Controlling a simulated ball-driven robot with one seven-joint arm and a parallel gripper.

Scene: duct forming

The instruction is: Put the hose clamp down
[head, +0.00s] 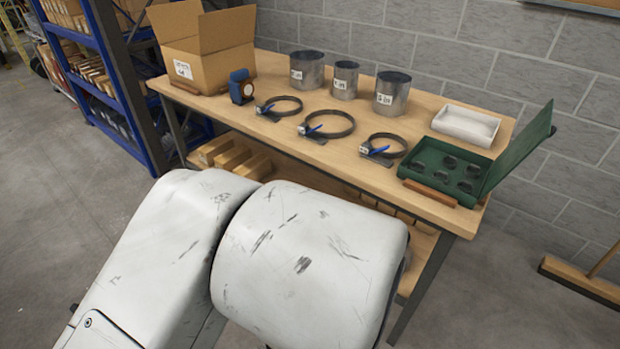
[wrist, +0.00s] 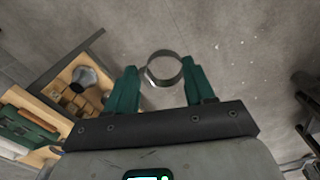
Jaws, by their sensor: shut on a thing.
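My gripper (wrist: 160,82) shows in the wrist view with its two green fingers shut on a thin metal ring, the hose clamp (wrist: 150,78). The clamp sits between the fingertips, with bare grey floor behind it. The gripper and clamp do not show in the head view, where my white arm links fill the lower middle. On the workbench (head: 440,100), several dark rings lie in an open green case (head: 412,171). Three larger dark rings with blue handles lie along the front: left (head: 284,98), middle (head: 340,117) and right (head: 401,140).
Three metal duct pieces (head: 308,72) stand at the back of the bench. A white tray (head: 465,124) lies behind the green case. An open cardboard box (head: 208,68) and a blue tool (head: 240,87) stand at the left. A blue shelf rack (head: 120,100) is beyond.

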